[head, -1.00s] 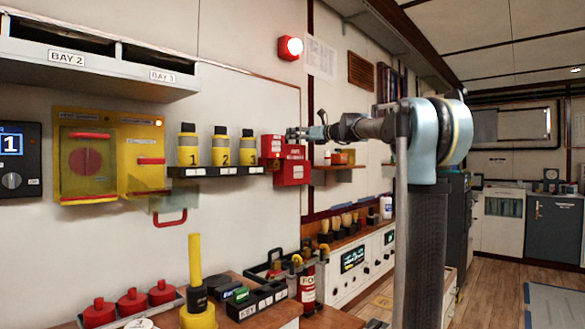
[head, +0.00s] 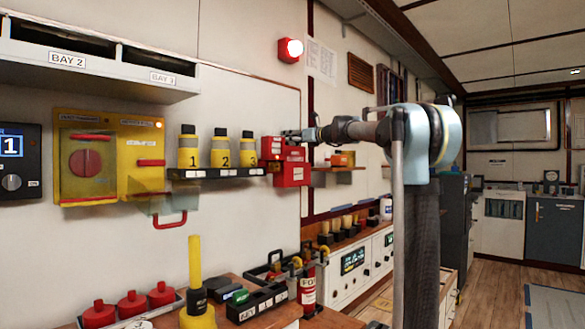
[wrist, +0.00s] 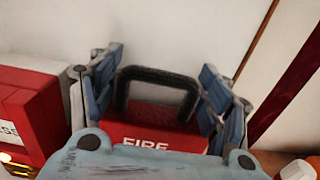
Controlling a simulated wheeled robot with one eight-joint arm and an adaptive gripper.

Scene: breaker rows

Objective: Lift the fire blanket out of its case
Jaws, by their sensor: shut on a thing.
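The fire blanket's case (head: 292,174) is a red box on the wall, right of the numbered yellow canisters. In the wrist view the red fire blanket (wrist: 152,133), lettered FIRE, has a black handle (wrist: 158,74) standing up from its top. My gripper (head: 288,135) is at the top of the case in the head view. In the wrist view its blue-grey fingers (wrist: 160,64) stand on both sides of the handle, shut on it. I cannot tell in the wrist view where blanket ends and case begins, as my gripper body hides the lower part.
A red call box (head: 270,147) sits close left of the case, also large in the wrist view (wrist: 28,118). The shelf (head: 215,172) holds yellow canisters. A small wooden shelf (head: 340,168) with items is to the right.

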